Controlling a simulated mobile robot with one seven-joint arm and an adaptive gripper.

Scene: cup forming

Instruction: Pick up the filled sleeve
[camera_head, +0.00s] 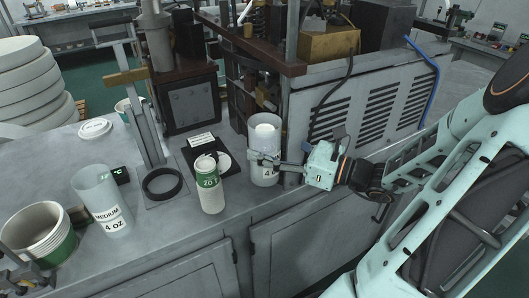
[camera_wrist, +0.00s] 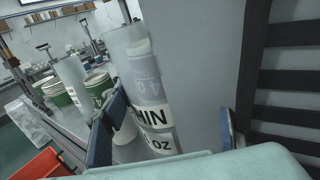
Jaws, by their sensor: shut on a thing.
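The filled sleeve (camera_head: 264,130) is a tall translucent cylinder with white contents and a dark "4" label low on its front. It stands upright on the bench beside the grey machine. My gripper (camera_head: 263,160) reaches in from the right and is shut on its lower half. In the wrist view the sleeve (camera_wrist: 148,80) rises between my blue-padded fingers (camera_wrist: 166,130), with "OZ" lettering near its lower end. Its base is partly hidden there. A second translucent sleeve (camera_head: 96,187), marked "MEDIUM 4 OZ", stands at the left of the bench.
A white and green cylinder (camera_head: 209,190) marked "20" stands close left of the held sleeve. A black ring (camera_head: 162,184), a white lid (camera_head: 95,128) and a stack of cups (camera_head: 38,228) are farther left. The louvred machine panel (camera_head: 365,108) rises close behind my gripper.

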